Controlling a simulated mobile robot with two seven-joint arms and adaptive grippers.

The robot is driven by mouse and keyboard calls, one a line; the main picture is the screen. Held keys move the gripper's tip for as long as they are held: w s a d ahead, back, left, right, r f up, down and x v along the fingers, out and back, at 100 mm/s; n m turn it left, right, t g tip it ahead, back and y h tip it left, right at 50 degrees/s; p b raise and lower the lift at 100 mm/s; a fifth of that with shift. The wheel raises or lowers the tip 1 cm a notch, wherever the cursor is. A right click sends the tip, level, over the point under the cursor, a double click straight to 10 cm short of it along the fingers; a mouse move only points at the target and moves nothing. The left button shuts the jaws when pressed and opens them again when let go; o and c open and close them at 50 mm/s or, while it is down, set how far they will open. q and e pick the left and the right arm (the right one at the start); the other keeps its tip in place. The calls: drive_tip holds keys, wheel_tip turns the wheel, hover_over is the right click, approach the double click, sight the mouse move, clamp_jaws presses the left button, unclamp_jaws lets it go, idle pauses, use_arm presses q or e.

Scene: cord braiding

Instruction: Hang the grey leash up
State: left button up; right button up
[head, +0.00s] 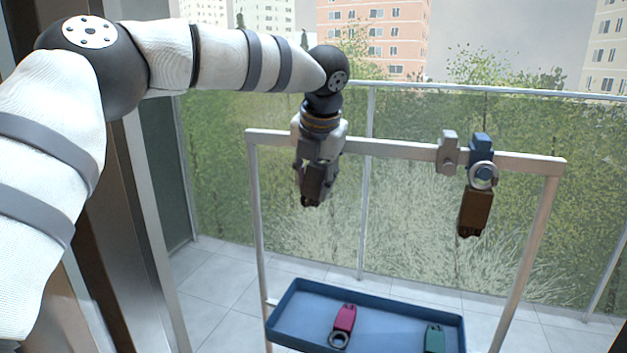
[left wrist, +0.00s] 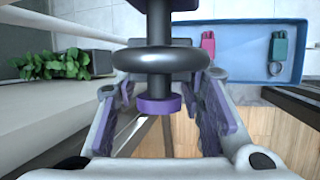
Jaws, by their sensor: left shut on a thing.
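My left gripper (head: 312,187) is at the rack's top bar, left of its middle, pointing down. It is shut on the grey leash, whose body is mostly hidden by the fingers. In the left wrist view the leash's dark grey ring (left wrist: 155,62) lies just ahead of the fingers (left wrist: 160,115). The ring appears to be around the shaft of a purple-tipped peg (left wrist: 158,104). Whether the ring rests on the peg cannot be told. The head view hides this peg behind my gripper. My right gripper is in neither view.
The rack (head: 400,149) also bears an empty grey peg (head: 447,153) and a blue peg (head: 480,145) with a brown leash (head: 475,210) hanging. Below, a blue tray (head: 300,318) holds a pink leash (head: 344,320) and a teal leash (head: 434,338). A plant (left wrist: 70,65) shows in the left wrist view.

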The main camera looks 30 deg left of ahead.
use_arm(q)
drive_tip(key=shift+f, duration=0.15)
idle(0.6)
drive_tip(key=o, duration=1.3)
drive_tip(key=shift+c, duration=0.2)
drive_tip(key=o, duration=0.3)
drive_tip(key=shift+f, duration=0.1)
drive_tip(key=shift+o, duration=0.2)
